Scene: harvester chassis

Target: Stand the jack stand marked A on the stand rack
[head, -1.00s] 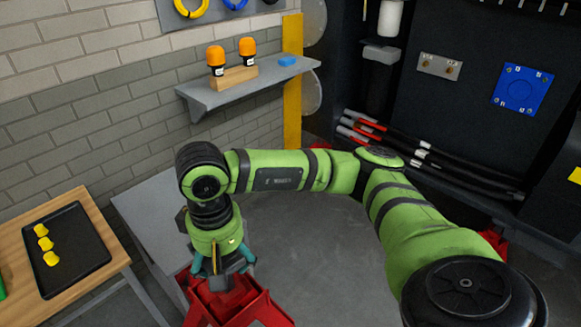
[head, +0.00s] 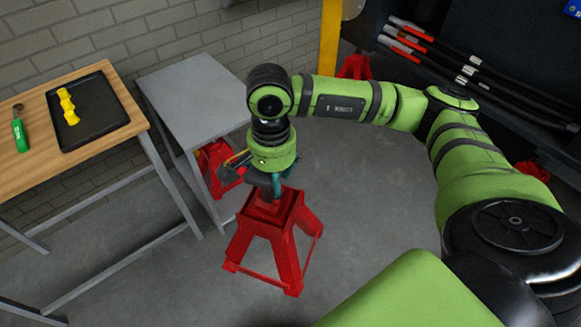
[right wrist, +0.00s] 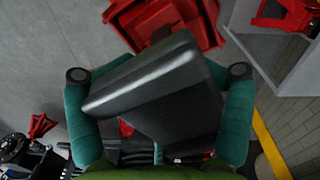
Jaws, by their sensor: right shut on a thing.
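A red jack stand (head: 275,235) hangs below my right gripper (head: 268,182) in the head view, roughly upright with splayed legs. My right gripper is shut on its top; in the right wrist view the teal fingers (right wrist: 160,110) lie on both sides of the dark saddle (right wrist: 150,90), with the red frame (right wrist: 160,20) beyond. I cannot read a mark on it, nor tell whether its feet touch the floor. A grey-topped metal table (head: 190,85), possibly the stand rack, is to its upper left. My left gripper is not in view.
Another red jack stand (head: 218,168) is partly hidden under the grey table. A wooden bench (head: 40,105) holds a black tray (head: 95,120) with yellow pieces and a green-handled tool (head: 20,132). Grey floor (head: 365,195) is open right of the held stand.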

